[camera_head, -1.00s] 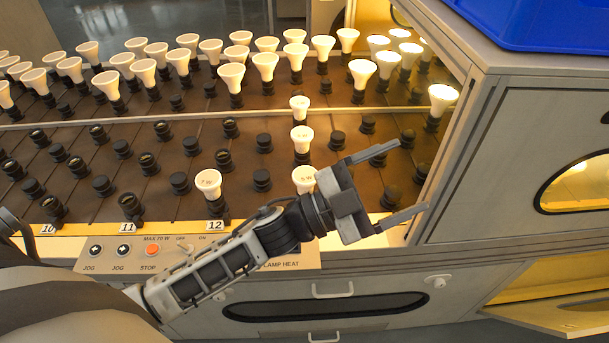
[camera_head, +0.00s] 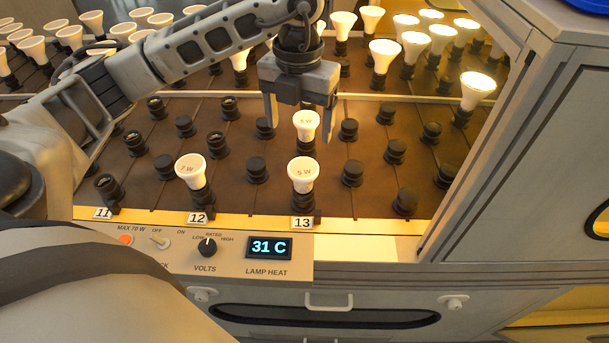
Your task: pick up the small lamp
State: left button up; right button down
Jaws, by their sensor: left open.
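Two white lamps stand upright in the column marked 13: one marked 5 W (camera_head: 303,172) in front, and a smaller-looking one marked 6 W (camera_head: 306,122) behind it. A third lamp marked 7 W (camera_head: 190,168) stands in column 12. I cannot tell for sure which is the small lamp. My left gripper (camera_head: 300,124) is open and empty, fingers pointing down. In the picture its fingers lie on either side of the 6 W lamp's head; I cannot tell its exact depth. The gripper body hides what is behind it. My right gripper is not in view.
Several lamps, some lit such as the far-right one (camera_head: 477,88), crowd the back rows. Dark sockets without lamps surround column 13. A control panel (camera_head: 220,252) with a 31 C display (camera_head: 268,247) lines the front. A grey cabinet (camera_head: 530,170) borders the right.

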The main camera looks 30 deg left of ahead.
aim_at(304, 165)
pick_arm(q)
notch_tip(304, 165, down, 6)
jog(key=shift+r, duration=0.1)
jog(key=shift+w+d+f, duration=0.1)
jog(key=shift+d+f, duration=0.15)
jog(key=shift+f, duration=1.15)
jog(key=shift+w+d+f, duration=0.1)
jog(key=shift+d+f, duration=0.1)
jog(key=shift+f, duration=1.15)
jog(key=c, duration=1.1)
